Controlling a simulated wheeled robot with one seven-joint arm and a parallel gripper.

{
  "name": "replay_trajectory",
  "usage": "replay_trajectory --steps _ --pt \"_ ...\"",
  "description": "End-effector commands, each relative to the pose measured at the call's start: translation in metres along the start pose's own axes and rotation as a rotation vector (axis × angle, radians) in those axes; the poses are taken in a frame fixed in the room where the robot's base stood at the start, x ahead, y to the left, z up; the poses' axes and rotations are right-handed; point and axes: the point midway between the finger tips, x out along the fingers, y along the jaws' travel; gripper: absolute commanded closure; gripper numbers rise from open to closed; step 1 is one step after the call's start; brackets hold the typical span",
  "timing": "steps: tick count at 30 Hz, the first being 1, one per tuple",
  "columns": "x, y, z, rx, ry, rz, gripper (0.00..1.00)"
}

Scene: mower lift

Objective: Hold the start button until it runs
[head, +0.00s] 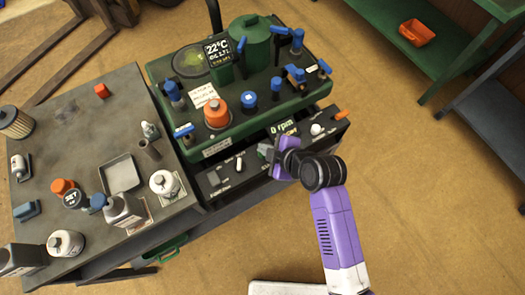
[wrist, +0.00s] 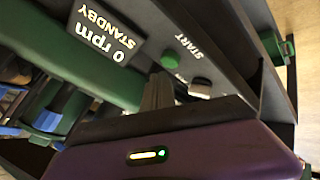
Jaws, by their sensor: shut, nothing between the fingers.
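The control panel shows a display (wrist: 100,35) reading "0 rpm STANDBY"; it also shows in the head view (head: 284,128). In the wrist view a START label (wrist: 188,46) is printed on the dark panel, with a small round green button (wrist: 170,60) close to it. My gripper (wrist: 158,88) is shut and empty, its fingertips just beside the green button. I cannot tell whether they touch it. In the head view my gripper (head: 268,152) is at the front panel, and my wrist hides part of the panel there.
A pale knob (wrist: 200,88) stands close to the fingers. The green machine top (head: 240,75) carries several blue-handled valves and an orange-capped part (head: 217,110). A grey bench (head: 90,120) with bottles and a tray stands at left.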

Motion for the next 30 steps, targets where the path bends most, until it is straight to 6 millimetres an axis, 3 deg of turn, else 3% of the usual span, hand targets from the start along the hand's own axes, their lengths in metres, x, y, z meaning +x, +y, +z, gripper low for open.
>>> replay_trajectory --steps 30 --pt "0.0085 -0.0063 0.0063 0.000 0.000 0.000 1.00"
